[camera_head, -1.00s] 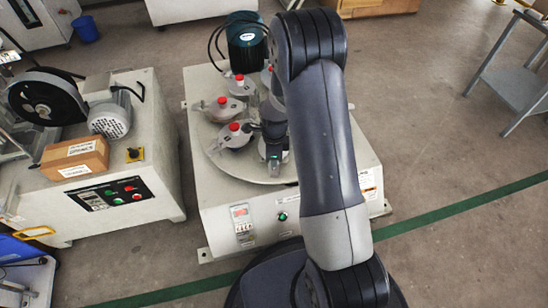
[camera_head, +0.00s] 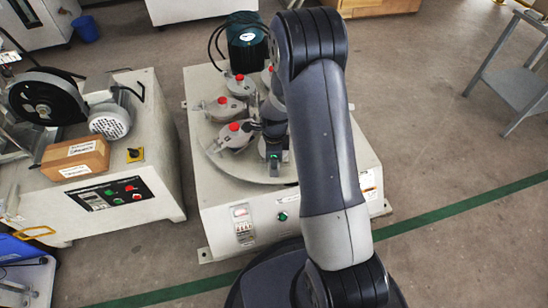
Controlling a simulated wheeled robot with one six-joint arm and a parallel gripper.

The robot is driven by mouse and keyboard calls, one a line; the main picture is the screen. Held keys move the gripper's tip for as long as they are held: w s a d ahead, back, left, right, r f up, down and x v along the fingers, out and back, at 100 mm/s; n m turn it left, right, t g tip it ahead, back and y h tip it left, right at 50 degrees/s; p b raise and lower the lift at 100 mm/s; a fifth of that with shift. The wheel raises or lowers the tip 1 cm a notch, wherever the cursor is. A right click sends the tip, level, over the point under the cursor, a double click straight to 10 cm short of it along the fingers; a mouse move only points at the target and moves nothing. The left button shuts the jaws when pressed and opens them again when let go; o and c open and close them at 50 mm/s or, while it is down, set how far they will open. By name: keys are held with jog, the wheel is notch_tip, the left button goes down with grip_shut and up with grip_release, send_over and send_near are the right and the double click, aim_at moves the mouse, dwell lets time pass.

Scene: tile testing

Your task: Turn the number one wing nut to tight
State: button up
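The machine (camera_head: 225,207) has a round turntable (camera_head: 222,168) on top, carrying several grey lidded jars with red knobs. One jar (camera_head: 235,138) stands at the front left of the turntable, just left of my gripper (camera_head: 273,165). Another jar (camera_head: 225,108) stands behind it, and a further one (camera_head: 240,84) at the back. My gripper points down over the front of the turntable. My arm hides the right side of the turntable. Which wing nut is number one cannot be read, and the fingers are too small and hidden to judge.
A dark green motor (camera_head: 247,42) stands at the back of the machine. To the left is another machine with a black wheel (camera_head: 45,97), a cardboard box (camera_head: 75,159) and a control panel (camera_head: 108,193). A grey metal table (camera_head: 515,75) stands at the right. The floor between is clear.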

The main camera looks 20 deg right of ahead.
notch_tip(320, 180, up, 10)
jog(key=p, duration=0.3)
jog(key=shift+r, duration=0.2)
notch_tip(320, 180, down, 11)
jog(key=b, duration=0.3)
jog(key=shift+r, duration=0.1)
jog(key=shift+n, duration=0.3)
